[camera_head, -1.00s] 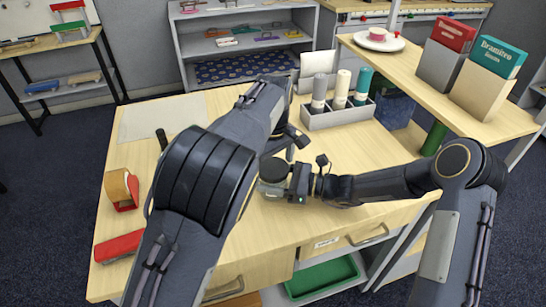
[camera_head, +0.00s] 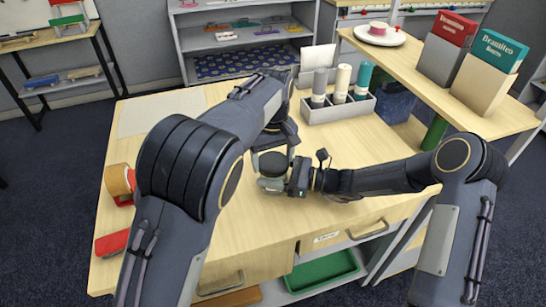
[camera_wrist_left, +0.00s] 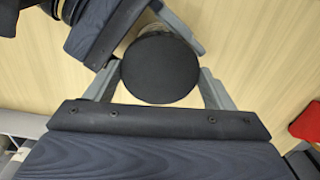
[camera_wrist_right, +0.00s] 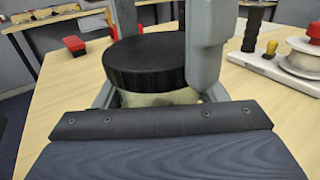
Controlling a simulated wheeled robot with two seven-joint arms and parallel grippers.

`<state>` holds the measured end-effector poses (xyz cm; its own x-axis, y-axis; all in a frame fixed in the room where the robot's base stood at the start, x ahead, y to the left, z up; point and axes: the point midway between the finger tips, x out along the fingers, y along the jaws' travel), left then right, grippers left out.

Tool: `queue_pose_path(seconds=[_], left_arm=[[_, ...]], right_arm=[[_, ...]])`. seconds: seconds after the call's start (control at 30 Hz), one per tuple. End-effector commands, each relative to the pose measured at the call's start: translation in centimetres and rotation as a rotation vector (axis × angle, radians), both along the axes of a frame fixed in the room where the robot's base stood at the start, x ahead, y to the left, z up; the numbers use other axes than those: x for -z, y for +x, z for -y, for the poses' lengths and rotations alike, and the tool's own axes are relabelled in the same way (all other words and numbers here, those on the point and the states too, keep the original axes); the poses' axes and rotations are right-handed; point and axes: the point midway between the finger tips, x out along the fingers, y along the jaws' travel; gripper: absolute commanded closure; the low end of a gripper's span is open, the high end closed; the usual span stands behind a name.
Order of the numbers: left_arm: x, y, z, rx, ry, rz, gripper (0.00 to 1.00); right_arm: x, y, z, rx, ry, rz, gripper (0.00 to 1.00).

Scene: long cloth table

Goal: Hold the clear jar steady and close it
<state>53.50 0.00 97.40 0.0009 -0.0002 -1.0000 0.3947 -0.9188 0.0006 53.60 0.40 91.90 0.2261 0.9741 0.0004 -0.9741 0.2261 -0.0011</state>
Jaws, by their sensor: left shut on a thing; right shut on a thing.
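The clear jar (camera_head: 272,184) stands on the wooden table with a round black lid (camera_head: 271,162) at its top. My right gripper (camera_head: 290,178) comes from the right and is shut on the jar body, seen between its fingers in the right wrist view (camera_wrist_right: 160,97). My left gripper (camera_head: 274,146) reaches down from above and is shut on the lid, whose round top fills the space between its fingers in the left wrist view (camera_wrist_left: 160,68). The lid looks level over the jar. Whether it is fully seated I cannot tell.
A grey tray (camera_head: 318,114) with several bottles stands behind the jar. A red-and-tan object (camera_head: 120,182) and a red object (camera_head: 112,243) lie at the table's left. A raised shelf (camera_head: 430,85) is at right. The tabletop around the jar is mostly clear.

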Motion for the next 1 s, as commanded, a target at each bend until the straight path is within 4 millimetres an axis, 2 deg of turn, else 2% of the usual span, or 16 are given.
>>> queue_pose_path(seconds=[0.1, 0.13, 0.3, 0.57, 0.83, 1.0], left_arm=[[0.0, 0.0, 0.0, -0.002, -0.001, 0.001, 0.51], [0.0, 0.0, 0.0, -0.002, -0.001, 0.001, 0.23], [0.0, 0.0, 0.0, -0.003, 0.000, 0.001, 0.02], [-0.1, 0.0, 0.0, -0.004, -0.001, 0.000, 0.02], [-3.3, 0.1, 0.0, -0.004, -0.002, 0.002, 0.02], [-4.5, 0.0, 0.0, -0.005, -0.001, 0.001, 0.02]], right_arm=[[0.0, 0.0, 0.0, 0.000, 0.000, 0.000, 0.99], [0.0, 0.0, 0.0, -0.001, 0.000, 0.000, 0.99], [0.0, 0.0, 0.0, -0.001, 0.000, 0.000, 0.99], [0.0, 0.0, 0.0, -0.001, 0.000, 0.000, 0.99], [0.0, 0.0, 0.0, -0.001, 0.000, -0.001, 0.99], [0.0, 0.0, 0.0, -0.001, 0.000, -0.001, 0.99]])
